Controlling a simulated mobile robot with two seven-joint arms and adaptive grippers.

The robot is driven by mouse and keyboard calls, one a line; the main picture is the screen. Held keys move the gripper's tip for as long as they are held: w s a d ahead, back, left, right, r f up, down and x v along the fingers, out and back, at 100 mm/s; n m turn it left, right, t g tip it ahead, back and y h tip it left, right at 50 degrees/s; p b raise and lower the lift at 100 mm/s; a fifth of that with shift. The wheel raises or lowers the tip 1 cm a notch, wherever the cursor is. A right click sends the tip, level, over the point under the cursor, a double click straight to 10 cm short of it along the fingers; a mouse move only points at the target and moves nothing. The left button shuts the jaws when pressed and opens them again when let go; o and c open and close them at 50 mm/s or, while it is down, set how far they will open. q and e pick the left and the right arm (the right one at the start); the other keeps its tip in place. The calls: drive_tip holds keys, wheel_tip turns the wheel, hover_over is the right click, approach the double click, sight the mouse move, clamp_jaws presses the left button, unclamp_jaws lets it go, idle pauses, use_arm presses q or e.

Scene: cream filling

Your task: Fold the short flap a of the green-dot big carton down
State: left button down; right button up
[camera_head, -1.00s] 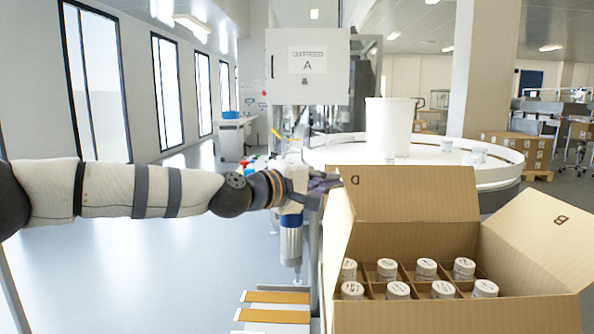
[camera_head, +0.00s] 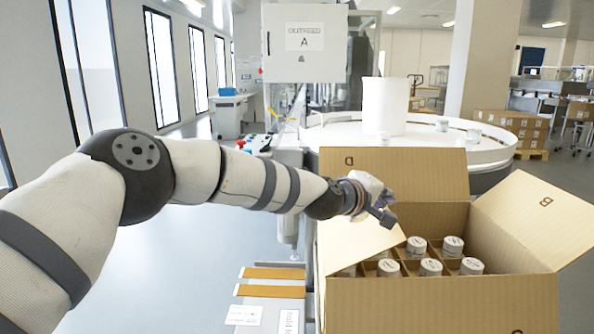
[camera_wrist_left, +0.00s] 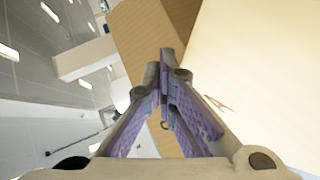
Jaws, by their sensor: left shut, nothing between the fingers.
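The big carton (camera_head: 440,300) stands open at the right of the head view, with white-capped jars (camera_head: 430,267) in its divider cells. No green dot shows. Its left short flap (camera_head: 350,243) slants inward over the left cells, hiding the jars there. In the left wrist view this flap (camera_wrist_left: 265,70) fills the right side and bears a letter A. My left gripper (camera_head: 384,216) is shut and empty, at the flap's upper inner part; whether it touches is unclear. Its fingers (camera_wrist_left: 163,80) meet in the wrist view. My right gripper is out of view.
The back flap (camera_head: 405,170), marked D, stands up behind the opening. The right flap (camera_head: 540,215), marked B, leans outward. A round white table (camera_head: 340,135) with a white cylinder (camera_head: 385,103) stands behind. Orange-topped strips (camera_head: 270,290) lie left of the carton.

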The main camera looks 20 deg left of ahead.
use_arm(q)
wheel_tip(320, 180, down, 6)
drive_tip(key=d+b, duration=0.1)
drive_tip(key=d, duration=0.1)
drive_tip(key=shift+w+d+m+g+y, duration=0.4)
drive_tip(key=shift+f, duration=0.1)
drive_tip(key=shift+a, duration=0.1)
idle(0.3)
